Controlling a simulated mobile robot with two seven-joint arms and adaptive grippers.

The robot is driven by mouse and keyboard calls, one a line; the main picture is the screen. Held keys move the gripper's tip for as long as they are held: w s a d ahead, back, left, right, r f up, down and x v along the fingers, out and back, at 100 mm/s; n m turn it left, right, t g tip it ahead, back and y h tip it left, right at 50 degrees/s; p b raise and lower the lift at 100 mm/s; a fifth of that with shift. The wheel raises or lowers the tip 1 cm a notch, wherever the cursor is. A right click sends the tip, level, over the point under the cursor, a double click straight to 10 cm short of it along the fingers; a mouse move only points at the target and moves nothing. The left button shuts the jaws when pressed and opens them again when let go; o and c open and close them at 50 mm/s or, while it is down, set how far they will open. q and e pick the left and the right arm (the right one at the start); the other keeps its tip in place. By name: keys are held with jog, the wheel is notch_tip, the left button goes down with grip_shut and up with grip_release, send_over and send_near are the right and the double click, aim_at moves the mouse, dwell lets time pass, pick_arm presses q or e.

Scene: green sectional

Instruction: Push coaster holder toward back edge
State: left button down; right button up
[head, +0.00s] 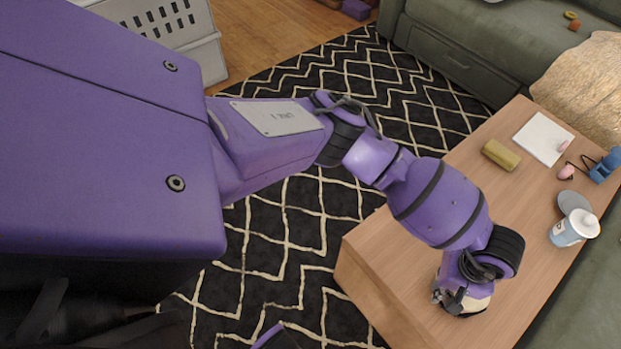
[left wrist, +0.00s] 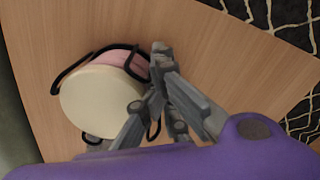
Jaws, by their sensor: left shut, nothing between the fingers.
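The coaster holder shows in the left wrist view as a round cream stack (left wrist: 100,98) with a pink layer and a black wire frame, on the wooden table. In the head view its cream top (head: 474,304) shows partly, the rest hidden under my left gripper (head: 450,298). In the left wrist view my left gripper (left wrist: 158,52) is shut and empty, its fingers beside the holder's right side. They are very close to the black wire; I cannot tell if they touch it. My right gripper is not in view.
On the table (head: 400,270) are a tan block (head: 501,154), a white pad (head: 543,138), a blue object (head: 605,166), a grey disc (head: 573,202) and a white-and-blue bottle (head: 574,230). A green sofa (head: 455,62) stands behind. A patterned rug (head: 290,240) covers the floor.

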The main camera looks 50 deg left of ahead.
pick_arm(q)
jog(key=shift+w+d, duration=0.1)
jog(key=shift+d, duration=0.6)
jog(key=shift+w+d+b, duration=0.25)
jog(key=shift+d+b, duration=0.4)
jog(key=shift+d, duration=0.45)
jog(key=shift+r, duration=0.1)
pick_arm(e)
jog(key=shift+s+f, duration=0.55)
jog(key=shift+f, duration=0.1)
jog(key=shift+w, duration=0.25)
